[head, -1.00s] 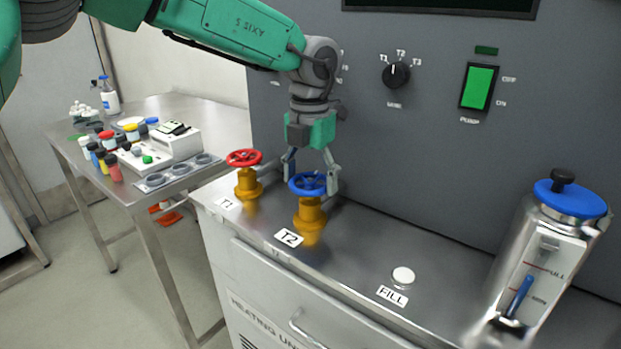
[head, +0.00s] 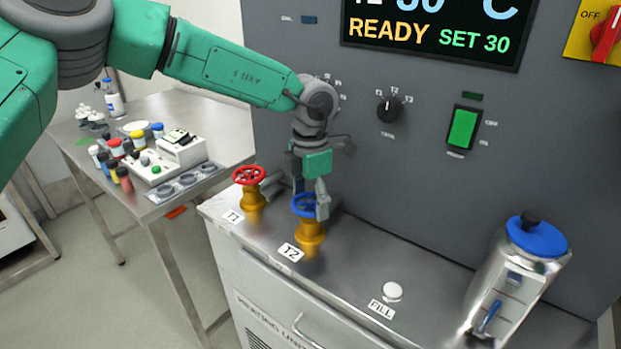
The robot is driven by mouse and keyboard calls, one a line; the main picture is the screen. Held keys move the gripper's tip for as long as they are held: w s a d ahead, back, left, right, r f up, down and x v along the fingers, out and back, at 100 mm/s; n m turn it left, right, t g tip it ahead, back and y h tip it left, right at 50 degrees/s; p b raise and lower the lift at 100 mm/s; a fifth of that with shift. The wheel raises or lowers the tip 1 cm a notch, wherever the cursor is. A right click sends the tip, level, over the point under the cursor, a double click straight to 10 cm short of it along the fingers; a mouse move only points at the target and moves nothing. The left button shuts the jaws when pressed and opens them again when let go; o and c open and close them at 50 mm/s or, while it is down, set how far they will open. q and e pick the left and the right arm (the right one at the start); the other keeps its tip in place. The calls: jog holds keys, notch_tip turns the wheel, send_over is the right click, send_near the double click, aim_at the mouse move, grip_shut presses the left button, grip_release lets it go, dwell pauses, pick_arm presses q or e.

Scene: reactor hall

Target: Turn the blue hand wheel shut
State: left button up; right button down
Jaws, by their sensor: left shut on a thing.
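The blue hand wheel (head: 303,207) sits on a yellow valve body (head: 311,232) behind the T2 label (head: 291,252) on the steel counter. My left gripper (head: 311,202) reaches down over the wheel from above and is shut on it. Its fingers and palm hide part of the wheel's rim. A red hand wheel (head: 250,175) on a similar yellow valve stands just left, behind the T1 label (head: 232,217). My right gripper is not in view.
A steel flask with a blue lid (head: 536,237) stands at the counter's right. A white FILL button (head: 392,291) is nearer the front edge. The panel behind carries a selector knob (head: 389,109), a green pump switch (head: 463,128) and a display (head: 430,32). A side table (head: 210,128) holds jars.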

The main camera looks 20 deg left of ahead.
pick_arm(q)
jog(key=m+p, duration=0.6)
jog(key=p, duration=0.2)
jog(key=shift+r, duration=0.2)
jog(key=m+p, duration=0.2)
jog(key=m, duration=0.1)
jog(key=m+p, duration=0.1)
jog(key=m, duration=0.2)
jog(key=shift+f+m, duration=0.1)
jog(key=shift+m, duration=0.3)
jog(key=m+p, duration=0.1)
jog(key=m, duration=0.2)
jog(key=shift+m, duration=0.3)
jog(key=m, duration=0.6)
jog(key=shift+w, duration=0.1)
jog(key=m, duration=0.5)
jog(key=shift+m, duration=0.4)
jog(key=m, duration=0.4)
jog(key=shift+m, duration=0.3)
